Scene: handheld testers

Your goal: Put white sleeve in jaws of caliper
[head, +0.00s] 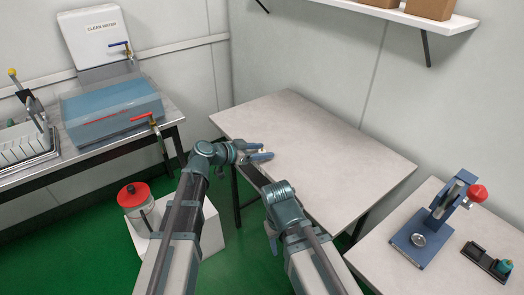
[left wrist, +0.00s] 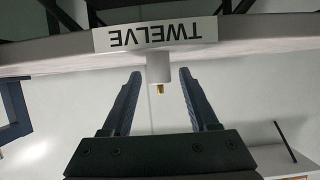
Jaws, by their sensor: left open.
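A white cylinder (left wrist: 158,67), likely the white sleeve, shows in the left wrist view with a small brass-coloured tip. It sits against a pale plate (left wrist: 155,35) lettered TWELVE, which appears upside down. My left gripper (left wrist: 156,75) is open, with one dark finger on each side of the cylinder and gaps between. In the head view the left gripper (head: 262,152) is over the left front edge of the middle table. I cannot make out the caliper for certain in either view. My right arm is bent near the table's front edge; its fingers are not clearly visible.
The middle table (head: 330,140) is mostly bare. A blue press (head: 415,240) with a red knob and a small dark stand (head: 487,262) are on the right table. A red-lidded jar (head: 138,205) stands at left.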

